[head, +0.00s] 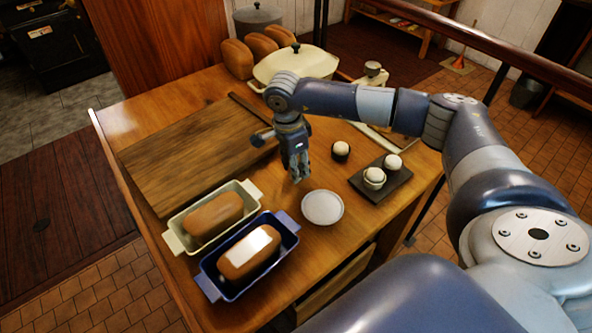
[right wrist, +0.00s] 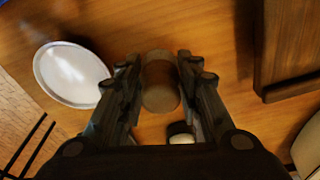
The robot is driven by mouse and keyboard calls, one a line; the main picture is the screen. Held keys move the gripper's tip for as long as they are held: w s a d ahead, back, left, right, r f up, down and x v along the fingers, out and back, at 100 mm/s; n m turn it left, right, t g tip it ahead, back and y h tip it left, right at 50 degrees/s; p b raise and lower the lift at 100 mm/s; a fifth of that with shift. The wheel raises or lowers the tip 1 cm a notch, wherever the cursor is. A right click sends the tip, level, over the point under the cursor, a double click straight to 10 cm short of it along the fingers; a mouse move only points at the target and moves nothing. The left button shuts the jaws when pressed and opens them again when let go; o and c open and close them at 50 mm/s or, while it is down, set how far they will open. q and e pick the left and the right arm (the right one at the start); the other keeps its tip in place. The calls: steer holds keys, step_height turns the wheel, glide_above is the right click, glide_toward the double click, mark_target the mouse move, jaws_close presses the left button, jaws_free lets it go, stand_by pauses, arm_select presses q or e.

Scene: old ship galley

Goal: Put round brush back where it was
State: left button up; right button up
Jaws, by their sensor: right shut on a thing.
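My right gripper (head: 298,175) is above the table between the cutting board and the dark tray. In the right wrist view, its fingers (right wrist: 158,88) are shut on a short brown cylinder (right wrist: 160,82), apparently the round brush. Only its rounded body and paler top end show there; its bristles cannot be made out. In the head view the held thing is mostly hidden by the fingers. A white round dish (head: 322,207) lies on the table just right of and nearer than the gripper. My left gripper is not in view.
A cutting board (head: 190,150), two loaf dishes (head: 176,243) (head: 291,239) with bread, and a cream pot (head: 296,66) share the table (head: 270,290). A small dark-based pale-topped item (head: 340,150) and a dark tray (head: 366,189) with similar pale-topped items stand right of the gripper.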

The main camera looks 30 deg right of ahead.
step_height(320, 180, down, 3)
steer(key=shift+r, duration=0.1)
steer(key=o, duration=1)
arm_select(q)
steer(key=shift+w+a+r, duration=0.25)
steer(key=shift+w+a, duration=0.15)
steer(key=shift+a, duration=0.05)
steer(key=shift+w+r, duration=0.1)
arm_select(e)
steer(key=shift+r, duration=0.2)
steer(key=r+b, duration=0.1)
steer(key=r, duration=0.2)
steer(key=a+r, duration=0.1)
steer(key=r, duration=0.3)
steer(key=r+b, duration=0.1)
steer(key=r, duration=0.2)
steer(key=shift+a+r+b, duration=0.15)
steer(key=shift+r+b, duration=0.05)
steer(key=shift+b, duration=0.15)
steer(key=shift+r, duration=0.6)
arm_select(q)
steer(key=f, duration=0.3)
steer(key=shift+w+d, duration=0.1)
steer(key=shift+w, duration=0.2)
